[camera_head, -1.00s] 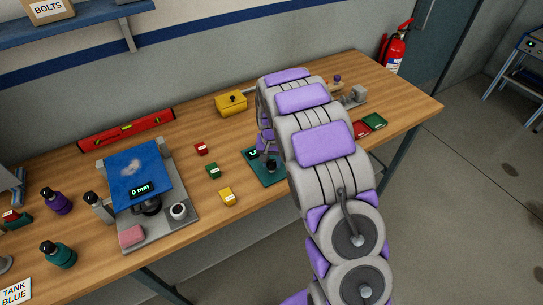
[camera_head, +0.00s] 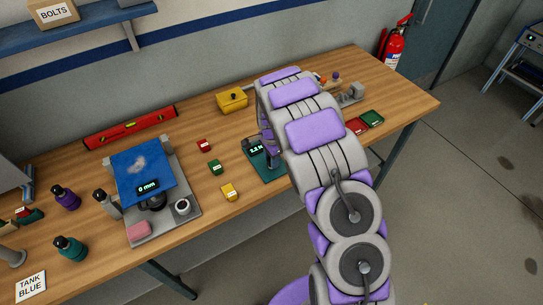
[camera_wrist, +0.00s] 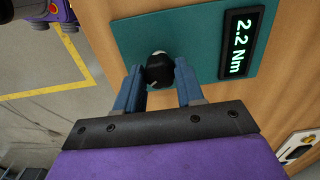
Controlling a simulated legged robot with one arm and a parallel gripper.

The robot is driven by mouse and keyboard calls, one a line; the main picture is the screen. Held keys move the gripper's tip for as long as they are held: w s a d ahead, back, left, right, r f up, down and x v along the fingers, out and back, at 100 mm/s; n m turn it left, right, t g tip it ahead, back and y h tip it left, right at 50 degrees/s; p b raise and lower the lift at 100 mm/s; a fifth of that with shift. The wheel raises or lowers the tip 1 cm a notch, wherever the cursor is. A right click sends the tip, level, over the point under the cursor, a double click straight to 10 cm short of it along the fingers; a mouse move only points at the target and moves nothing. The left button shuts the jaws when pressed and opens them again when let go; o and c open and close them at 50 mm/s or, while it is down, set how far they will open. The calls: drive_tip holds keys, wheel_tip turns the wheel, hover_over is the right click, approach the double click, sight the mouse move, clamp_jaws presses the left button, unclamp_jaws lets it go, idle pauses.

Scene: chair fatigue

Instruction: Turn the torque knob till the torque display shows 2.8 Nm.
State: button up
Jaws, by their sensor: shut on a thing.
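The torque knob (camera_wrist: 159,72) is a black knob with a pale mark, on a teal panel (camera_wrist: 192,48) on the bench. The torque display (camera_wrist: 241,43) beside it reads 2.2 Nm in the wrist view. In the head view the teal panel (camera_head: 265,171) and the display (camera_head: 257,149) are partly hidden by my arm. My gripper (camera_wrist: 160,82) is shut on the knob, with one blue finger on each side. In the head view the knob is hidden behind my arm.
A yellow block (camera_head: 229,192), a green block (camera_head: 215,167) and a red block (camera_head: 204,145) lie left of the panel. A yellow box (camera_head: 232,99) stands behind.

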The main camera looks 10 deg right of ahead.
drive_tip(key=shift+w+r+m+p, duration=0.1)
drive_tip(key=shift+m+p, duration=0.05)
drive_tip(key=shift+m, duration=0.95)
drive_tip(key=shift+w+r+m+p, duration=0.1)
drive_tip(key=shift+m+p, duration=0.05)
drive_tip(key=shift+m, duration=0.95)
drive_tip(key=o, duration=0.8)
drive_tip(key=shift+f, duration=0.1)
drive_tip(key=shift+c, duration=0.2)
drive_tip(key=shift+o, duration=1.4)
drive_tip(key=shift+a, duration=0.1)
wheel_tip(320, 180, up, 17)
drive_tip(key=p, duration=0.1)
